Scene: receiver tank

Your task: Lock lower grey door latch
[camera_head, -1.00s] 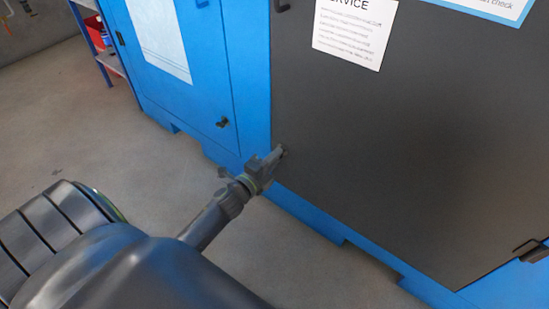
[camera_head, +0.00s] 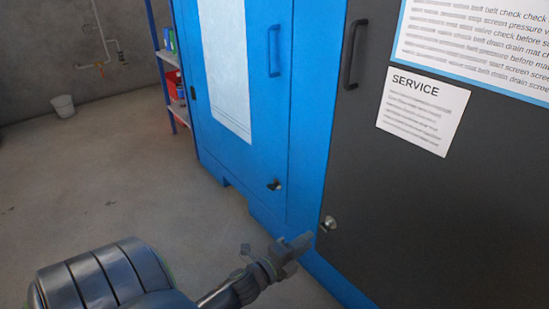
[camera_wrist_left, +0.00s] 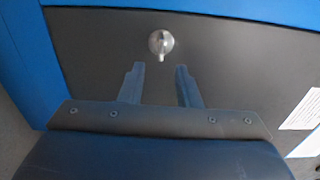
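The grey door (camera_head: 450,215) has a small round silver latch (camera_head: 328,224) near its lower left corner. In the left wrist view the latch (camera_wrist_left: 161,42) is a shiny round knob, with a short tab pointing down in the picture. My left gripper (camera_head: 306,241) is just left of and below the latch in the head view. In the left wrist view its two fingers (camera_wrist_left: 158,68) are spread and empty, with the latch just beyond the tips, roughly centred between them. A small gap seems to separate them. My right gripper is not in view.
A black handle (camera_head: 354,54) and a service sheet (camera_head: 422,110) are on the grey door. A blue door (camera_head: 262,125) with its own dark latch (camera_head: 274,185) stands to the left. A shelf (camera_head: 168,60) and a bucket (camera_head: 63,106) are farther back. The floor at left is clear.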

